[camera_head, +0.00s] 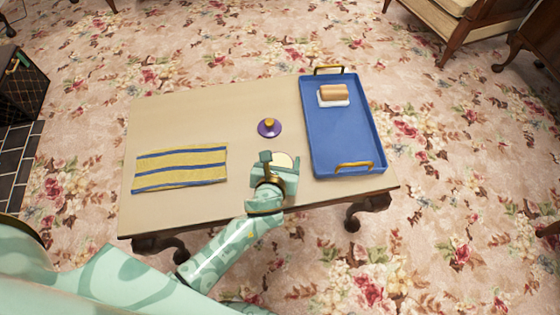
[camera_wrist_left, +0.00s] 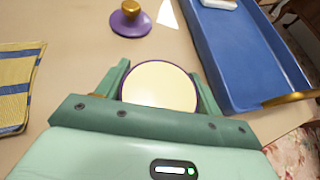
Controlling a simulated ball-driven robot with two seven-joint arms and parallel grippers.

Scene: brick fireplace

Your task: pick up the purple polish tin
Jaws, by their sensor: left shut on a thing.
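The purple polish tin (camera_wrist_left: 159,86) shows a round cream top with a thin purple rim, between my left gripper's fingers in the wrist view. In the head view its cream top (camera_head: 285,159) is partly hidden by my left gripper (camera_head: 279,164). That gripper is shut on the tin, near the front of the table. I cannot tell whether the tin touches the tabletop. A purple lid with a gold knob (camera_head: 269,127) lies on the table beyond the gripper; it also shows in the wrist view (camera_wrist_left: 130,20). My right gripper is not in view.
The wooden table (camera_head: 215,107) holds a yellow and blue striped cloth (camera_head: 180,168) on the left. A blue tray (camera_head: 341,128) with gold handles stands on the right, with a brush-like block (camera_head: 333,94) in it. The table's back left is clear.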

